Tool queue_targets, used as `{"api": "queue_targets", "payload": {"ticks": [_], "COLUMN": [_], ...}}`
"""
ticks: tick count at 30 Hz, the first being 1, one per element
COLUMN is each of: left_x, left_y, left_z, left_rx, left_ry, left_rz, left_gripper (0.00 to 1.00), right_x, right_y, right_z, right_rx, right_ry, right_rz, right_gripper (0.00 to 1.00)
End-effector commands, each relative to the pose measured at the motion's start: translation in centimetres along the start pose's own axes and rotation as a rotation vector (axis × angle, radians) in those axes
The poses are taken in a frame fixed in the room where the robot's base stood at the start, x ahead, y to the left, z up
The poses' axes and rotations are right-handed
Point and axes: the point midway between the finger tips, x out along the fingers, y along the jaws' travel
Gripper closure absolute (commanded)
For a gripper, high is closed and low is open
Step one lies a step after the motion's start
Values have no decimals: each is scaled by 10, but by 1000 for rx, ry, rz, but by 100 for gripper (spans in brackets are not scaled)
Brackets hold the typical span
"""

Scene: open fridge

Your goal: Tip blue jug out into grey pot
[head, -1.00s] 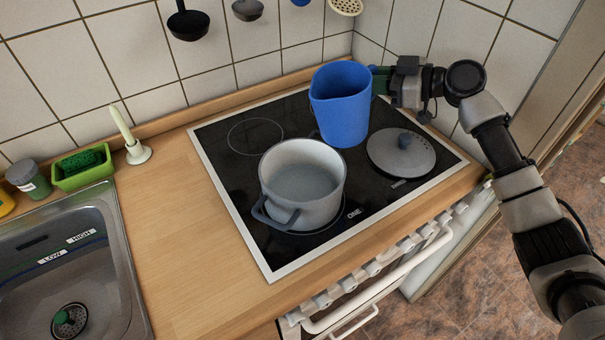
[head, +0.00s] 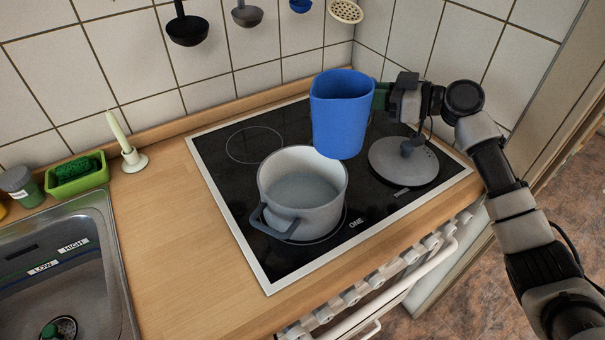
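The blue jug (head: 340,115) is in the air above the stove, just behind and to the right of the grey pot. It is roughly upright, with a slight tilt. My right gripper (head: 381,97) is at the jug's right side and holds it; its fingertips are partly hidden behind the jug. The grey pot (head: 302,215) stands open on the front left part of the stove, with its dark handle towards the front. Its light grey inside shows. The jug's contents cannot be seen. My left gripper is not in view.
A grey lid (head: 404,163) lies on the stove right of the pot, below my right gripper. Ladles (head: 187,30) hang on the tiled wall. A sink (head: 60,265), green sponge holder (head: 78,180) and candle holder (head: 134,160) are at left. The wooden counter (head: 185,235) between is clear.

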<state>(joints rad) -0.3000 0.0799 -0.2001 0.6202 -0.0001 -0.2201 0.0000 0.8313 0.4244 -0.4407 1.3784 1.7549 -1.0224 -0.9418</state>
Motion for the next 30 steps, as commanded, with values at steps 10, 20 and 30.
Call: {"api": "queue_targets", "payload": {"ticks": [10,20,30], "left_x": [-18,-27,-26], "left_y": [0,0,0], "left_z": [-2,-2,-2], "left_rx": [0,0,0], "left_ry": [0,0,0], "left_rz": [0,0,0], "left_gripper": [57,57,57], "right_x": [-14,-23,-23], "right_y": [-26,-45,-45], "right_z": [-18,-27,-27], "right_rx": [-1,0,-1], "right_ry": [0,0,1], "right_rz": [1,1,1], "right_gripper": [100,100,100]}}
